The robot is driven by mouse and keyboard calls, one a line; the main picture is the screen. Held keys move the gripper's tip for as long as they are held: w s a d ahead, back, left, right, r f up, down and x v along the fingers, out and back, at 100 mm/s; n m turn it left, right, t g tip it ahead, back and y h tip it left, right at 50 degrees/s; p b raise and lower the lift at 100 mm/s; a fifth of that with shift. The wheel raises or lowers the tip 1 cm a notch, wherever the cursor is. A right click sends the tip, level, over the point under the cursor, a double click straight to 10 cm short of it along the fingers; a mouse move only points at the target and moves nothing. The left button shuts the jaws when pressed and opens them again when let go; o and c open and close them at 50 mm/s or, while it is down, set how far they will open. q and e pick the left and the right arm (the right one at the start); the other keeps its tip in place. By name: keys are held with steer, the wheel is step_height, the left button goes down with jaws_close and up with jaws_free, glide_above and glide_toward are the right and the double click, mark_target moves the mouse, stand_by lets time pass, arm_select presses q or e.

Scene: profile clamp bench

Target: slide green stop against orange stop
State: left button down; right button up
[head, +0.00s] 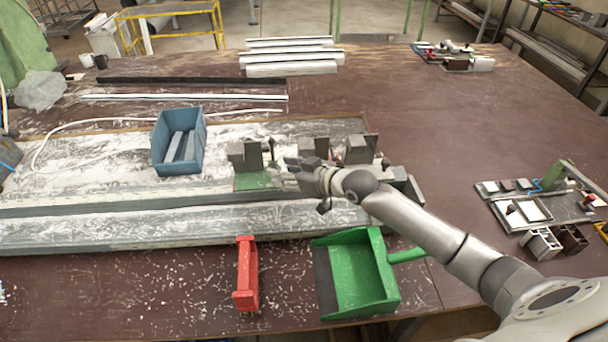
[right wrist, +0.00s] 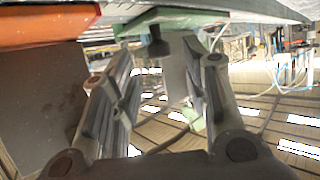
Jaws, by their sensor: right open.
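The green stop (head: 257,182) shows in the head view as a green base with a grey block on it, on the long pale profile bench. It also shows at the top of the right wrist view (right wrist: 180,15), with a dark knob between my fingers. The orange stop (right wrist: 40,25) is at the upper left there, beside the green one; I cannot tell whether they touch. In the head view I cannot make out its orange surface. My right gripper (head: 291,170) is open just right of the green stop; its spread fingers show in the wrist view (right wrist: 165,80). My left gripper is not in view.
Two more grey blocks (head: 360,148) stand behind my right gripper. A blue bin (head: 160,150) is on the bench to the left. A green dustpan (head: 390,290) and a red brush (head: 246,275) lie in front.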

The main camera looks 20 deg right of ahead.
steer(key=v, duration=0.8)
